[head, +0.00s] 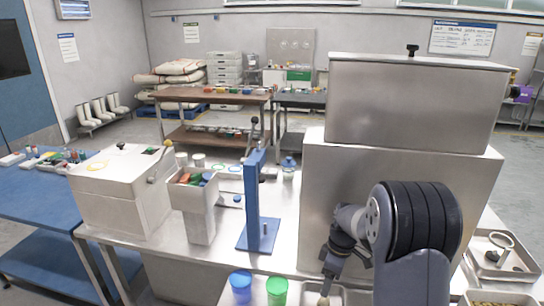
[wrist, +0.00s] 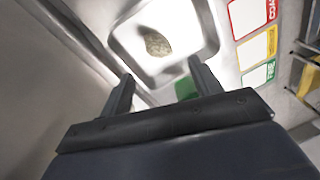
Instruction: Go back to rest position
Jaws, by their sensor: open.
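My gripper (wrist: 161,70) is open in the wrist view, its two dark fingers spread apart with nothing between them. Beyond the fingertips lies a white tray (wrist: 194,48) with a small greyish-brown heap (wrist: 157,42) in it. A green thing (wrist: 186,89) shows partly beside the right finger. In the head view my arm reaches down in front of the large steel machine, and the gripper end is low near the bottom edge, mostly too small and cut off to make out.
The steel machine (head: 400,230) fills the right of the bench. A blue lever stand (head: 262,205), a white box (head: 120,200) and a grey hopper (head: 200,215) stand left of it. Blue (head: 241,286) and green (head: 277,290) cups are in front. Metal trays (head: 526,268) lie at right.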

